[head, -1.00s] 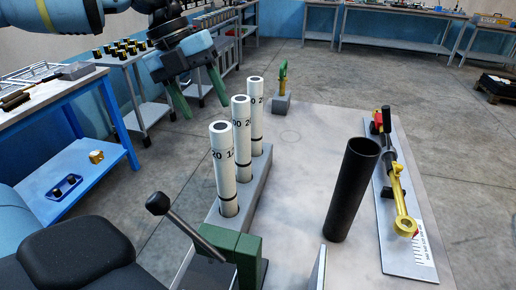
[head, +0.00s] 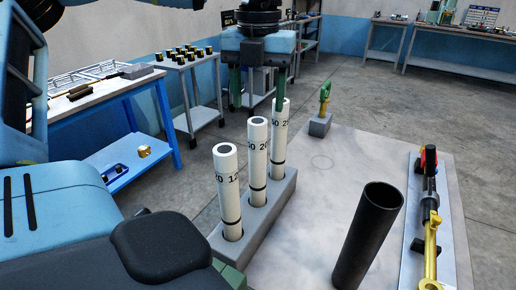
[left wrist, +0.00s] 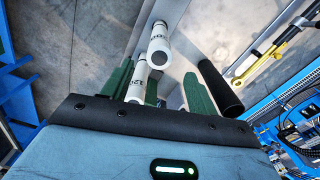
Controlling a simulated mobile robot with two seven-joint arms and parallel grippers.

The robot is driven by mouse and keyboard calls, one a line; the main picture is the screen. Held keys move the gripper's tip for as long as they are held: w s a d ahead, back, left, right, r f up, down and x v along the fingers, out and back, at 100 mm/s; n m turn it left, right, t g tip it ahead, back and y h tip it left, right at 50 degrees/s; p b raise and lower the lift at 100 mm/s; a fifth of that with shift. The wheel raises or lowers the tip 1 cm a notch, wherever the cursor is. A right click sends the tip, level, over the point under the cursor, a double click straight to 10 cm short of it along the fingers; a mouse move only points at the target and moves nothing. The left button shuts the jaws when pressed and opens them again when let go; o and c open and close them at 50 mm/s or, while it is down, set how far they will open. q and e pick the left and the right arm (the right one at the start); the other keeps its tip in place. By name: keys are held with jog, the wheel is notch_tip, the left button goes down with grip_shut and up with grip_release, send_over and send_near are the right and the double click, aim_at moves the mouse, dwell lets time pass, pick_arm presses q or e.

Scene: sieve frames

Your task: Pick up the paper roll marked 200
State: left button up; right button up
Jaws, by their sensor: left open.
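Three white paper rolls stand upright in a grey block (head: 275,215). The front roll (head: 228,195) shows "20 12". The middle roll (head: 257,170) shows digits ending in 0 and then "20", so it may be the one marked 200; the print is small. The back roll (head: 279,150) has marks I cannot read surely. My left gripper (head: 257,106) is open and points down, above and behind the middle roll; its right finger overlaps the back roll's top.
A black tube (head: 368,235) stands upright to the right of the block. A board with a yellow and red tool (head: 431,240) lies at the right edge. A small green-topped stand (head: 321,122) is at the back. The table between is clear.

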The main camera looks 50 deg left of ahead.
aim_at(258, 121)
pick_arm(q)
jog(key=shift+w+a+f+p, duration=0.15)
jog(key=shift+f+p, duration=0.35)
jog(key=shift+f, duration=2.15)
grip_shut()
